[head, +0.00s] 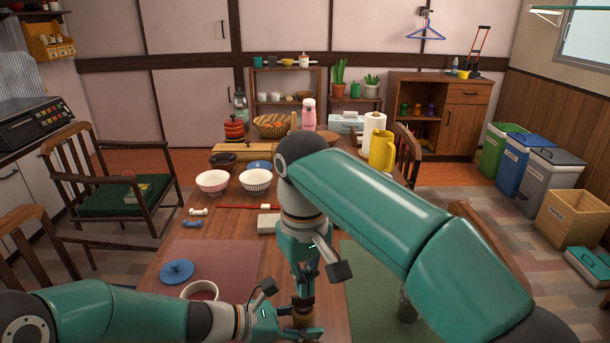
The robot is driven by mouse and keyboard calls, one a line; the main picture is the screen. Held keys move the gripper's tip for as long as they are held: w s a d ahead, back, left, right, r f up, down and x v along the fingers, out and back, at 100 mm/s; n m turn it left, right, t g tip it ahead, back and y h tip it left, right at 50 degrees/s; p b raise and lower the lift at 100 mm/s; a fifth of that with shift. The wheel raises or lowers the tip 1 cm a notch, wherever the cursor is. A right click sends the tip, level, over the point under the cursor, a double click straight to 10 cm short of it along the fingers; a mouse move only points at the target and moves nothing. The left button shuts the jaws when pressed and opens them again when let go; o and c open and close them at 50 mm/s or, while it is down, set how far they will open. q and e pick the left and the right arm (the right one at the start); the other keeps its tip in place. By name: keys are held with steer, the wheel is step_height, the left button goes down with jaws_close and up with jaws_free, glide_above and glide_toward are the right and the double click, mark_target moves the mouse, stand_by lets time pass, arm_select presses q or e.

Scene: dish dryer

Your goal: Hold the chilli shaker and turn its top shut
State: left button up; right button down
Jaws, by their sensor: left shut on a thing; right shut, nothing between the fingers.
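The chilli shaker (305,319) is a small brown upright thing at the front middle of the table, mostly hidden by my grippers. My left gripper (296,318) comes in low from the left and is shut on its body. My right gripper (303,297) points down from above, directly over the shaker. Its fingers are shut with nothing between them, and its tips are at or just above the shaker's top; I cannot tell whether they touch. The state of the top is hidden.
A white cup (200,290) and a blue lid (176,270) are on the reddish mat (225,255) beside my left arm. A green mat (368,300) lies under my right arm. Bowls (213,182), a yellow jug (382,150) and a pink bottle (309,115) stand farther back.

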mark_target(304, 302)
steer(key=shift+r, duration=0.2)
step_height(304, 302, down, 6)
steer(key=w+d, duration=0.1)
steer(key=d, duration=0.1)
steer(key=shift+d, duration=0.3)
stand_by(0.6)
steer(key=shift+w+a, duration=0.45)
steer(key=shift+a, duration=0.1)
stand_by(1.2)
steer(key=shift+s+a, duration=0.55)
steer(key=shift+a, duration=0.3)
stand_by(0.3)
steer(key=shift+s, duration=0.15)
